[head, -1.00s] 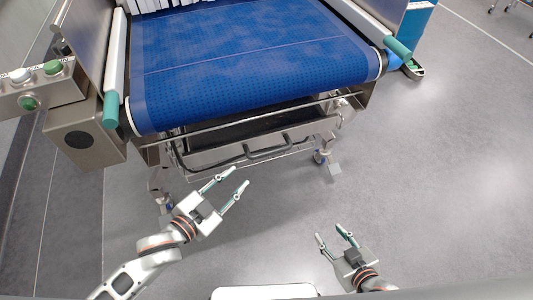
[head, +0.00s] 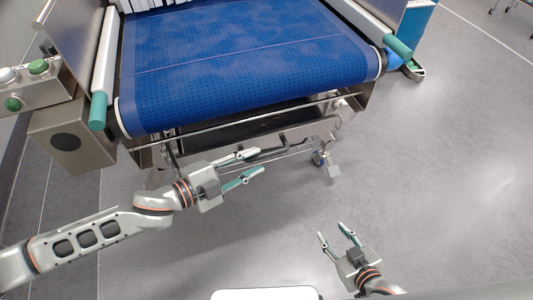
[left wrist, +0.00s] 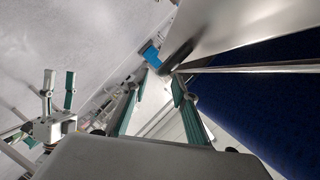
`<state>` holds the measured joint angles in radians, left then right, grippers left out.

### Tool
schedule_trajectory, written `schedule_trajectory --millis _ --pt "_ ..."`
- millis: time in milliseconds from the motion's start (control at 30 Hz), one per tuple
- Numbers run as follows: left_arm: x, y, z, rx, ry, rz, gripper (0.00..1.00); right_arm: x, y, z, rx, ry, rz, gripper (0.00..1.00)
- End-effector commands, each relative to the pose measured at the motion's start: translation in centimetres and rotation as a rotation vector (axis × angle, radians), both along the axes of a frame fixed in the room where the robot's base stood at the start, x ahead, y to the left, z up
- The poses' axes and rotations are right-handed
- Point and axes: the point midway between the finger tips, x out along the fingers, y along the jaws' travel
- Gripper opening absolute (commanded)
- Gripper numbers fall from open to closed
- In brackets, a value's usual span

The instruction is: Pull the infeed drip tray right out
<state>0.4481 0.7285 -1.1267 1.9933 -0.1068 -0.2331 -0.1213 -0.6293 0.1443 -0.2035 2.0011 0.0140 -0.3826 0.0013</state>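The infeed drip tray (head: 235,132) is a metal tray with a dark inside, under the front of the blue belt. Its bar handle (head: 284,142) is partly hidden by my left gripper. My left gripper (head: 256,166) is open and empty, its fingers pointing right, just in front of the tray. I cannot tell whether a finger touches the handle. In the left wrist view its two green-padded fingers (left wrist: 155,98) stand apart with nothing between them. My right gripper (head: 335,236) is open and empty over the floor, low in the head view; it also shows in the left wrist view (left wrist: 58,88).
The blue conveyor belt (head: 240,65) overhangs the tray. A leg with a caster (head: 325,160) is right of the tray. The grey floor (head: 430,180) in front and at right is clear.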

Motion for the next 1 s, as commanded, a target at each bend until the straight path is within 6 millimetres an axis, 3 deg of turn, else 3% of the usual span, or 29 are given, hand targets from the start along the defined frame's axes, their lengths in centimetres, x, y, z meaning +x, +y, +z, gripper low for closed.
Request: schedule_trajectory --millis 300,667,700,800,1000 --pt "2.5 -3.4 -1.0 -0.001 0.000 0.002 0.28 -1.1 0.4 -1.1 0.003 0.023 0.000 0.40" --pt "2.9 -4.0 -1.1 -0.001 0.000 0.002 0.28 -0.6 0.0 -0.8 -0.002 0.014 -0.004 0.40" --pt "2.9 -4.0 -1.1 -0.001 0.000 0.002 0.25 -0.5 -0.1 -0.8 -0.002 0.012 -0.004 0.40" --pt "2.9 -4.0 -1.1 -0.001 0.000 0.002 0.00 -0.3 -0.1 -0.6 -0.004 0.008 -0.004 0.40" --pt "2.9 -4.0 -1.1 -0.001 0.000 0.002 0.00 0.0 -0.1 -0.4 -0.004 0.002 -0.003 0.40"
